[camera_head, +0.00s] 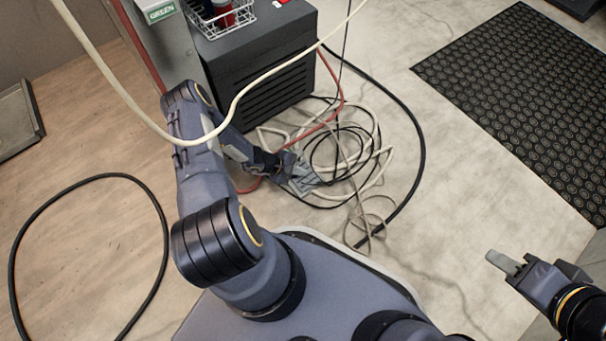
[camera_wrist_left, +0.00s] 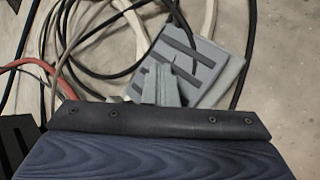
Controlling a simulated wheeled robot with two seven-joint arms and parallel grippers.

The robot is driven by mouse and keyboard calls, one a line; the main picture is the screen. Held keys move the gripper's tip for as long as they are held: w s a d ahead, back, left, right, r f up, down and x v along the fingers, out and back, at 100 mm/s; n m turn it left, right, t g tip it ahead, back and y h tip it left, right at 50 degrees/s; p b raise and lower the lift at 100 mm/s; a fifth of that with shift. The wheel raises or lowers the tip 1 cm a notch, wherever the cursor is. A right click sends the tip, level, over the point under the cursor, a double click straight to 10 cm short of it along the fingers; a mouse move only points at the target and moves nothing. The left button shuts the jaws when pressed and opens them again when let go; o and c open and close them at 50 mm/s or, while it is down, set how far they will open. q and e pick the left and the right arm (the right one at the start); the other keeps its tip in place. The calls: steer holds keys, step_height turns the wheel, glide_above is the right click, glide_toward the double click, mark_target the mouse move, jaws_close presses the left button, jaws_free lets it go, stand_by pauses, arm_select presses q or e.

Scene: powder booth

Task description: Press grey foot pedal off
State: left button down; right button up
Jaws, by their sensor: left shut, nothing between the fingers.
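The grey foot pedal (camera_wrist_left: 203,58), a flat grey plate with dark ribs, lies on the concrete floor among the cables. In the head view the pedal (camera_head: 308,185) is small and partly covered by my left gripper. My left gripper (camera_head: 292,172) reaches down to it and is shut with nothing in it. In the left wrist view its fingertips (camera_wrist_left: 160,80) overlap the pedal's near left edge; I cannot tell whether they touch it. My right gripper (camera_head: 506,263) is at the lower right, away from the pedal, and its opening is unclear.
Loose black, beige and red cables (camera_head: 345,150) lie coiled around the pedal. A dark cabinet (camera_head: 265,75) with a white wire basket (camera_head: 222,18) stands behind it. A beige hose (camera_head: 232,112) hangs across my left arm. A black mat (camera_head: 520,90) lies at the right, with clear floor before it.

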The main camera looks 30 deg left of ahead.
arm_select(q)
steer(key=shift+f, duration=0.2)
stand_by(0.5)
steer(key=shift+f, duration=0.3)
steer(key=shift+s, duration=0.1)
steer(key=shift+r, duration=0.2)
steer(key=shift+p, duration=0.3)
step_height(320, 180, up, 6)
steer(key=p, duration=0.5)
steer(key=shift+r, duration=0.2)
steer(key=shift+f, duration=0.1)
